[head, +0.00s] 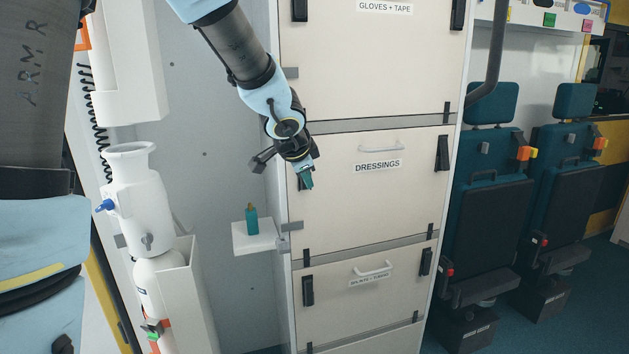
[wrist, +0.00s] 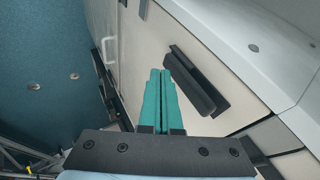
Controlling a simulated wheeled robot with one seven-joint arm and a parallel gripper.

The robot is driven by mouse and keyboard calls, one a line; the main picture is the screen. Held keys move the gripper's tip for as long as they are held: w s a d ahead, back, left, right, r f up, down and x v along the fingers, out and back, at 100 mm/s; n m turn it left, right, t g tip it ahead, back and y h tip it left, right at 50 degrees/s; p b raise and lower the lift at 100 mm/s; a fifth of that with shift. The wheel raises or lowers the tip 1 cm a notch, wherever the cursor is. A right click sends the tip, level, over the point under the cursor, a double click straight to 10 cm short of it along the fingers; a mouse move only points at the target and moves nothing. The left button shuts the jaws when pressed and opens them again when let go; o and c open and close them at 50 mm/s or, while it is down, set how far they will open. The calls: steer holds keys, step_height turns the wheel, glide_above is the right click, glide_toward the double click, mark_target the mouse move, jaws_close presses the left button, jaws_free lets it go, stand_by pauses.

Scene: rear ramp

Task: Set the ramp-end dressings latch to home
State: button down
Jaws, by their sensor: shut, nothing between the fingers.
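The DRESSINGS panel (head: 345,220) is a cream front with a pale handle, in the middle of the head view. It has a black latch at each side; the frames do not say which is the ramp-end one. The right latch (head: 442,153) stands upright. The left latch (head: 302,183) is mostly hidden behind my gripper (head: 307,182). In the wrist view a black latch (wrist: 196,82) lies just right of my gripper's teal fingers (wrist: 160,95), its bar nearly in line with its base plate. My fingers are together and empty; contact with the latch cannot be told.
A small white shelf (head: 254,237) with a teal bottle (head: 251,218) juts out left below my gripper. The SPLINTS panel (head: 345,290) below and GLOVES + TAPE panel (head: 370,60) above have black latches too. A white canister (head: 135,205) stands left; seats (head: 485,200) stand right.

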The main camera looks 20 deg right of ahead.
steer(key=shift+r, duration=0.4)
steer(key=p+v, duration=0.5)
steer(key=v, duration=0.5)
steer(key=shift+s, duration=0.25)
steer(key=shift+r, duration=0.1)
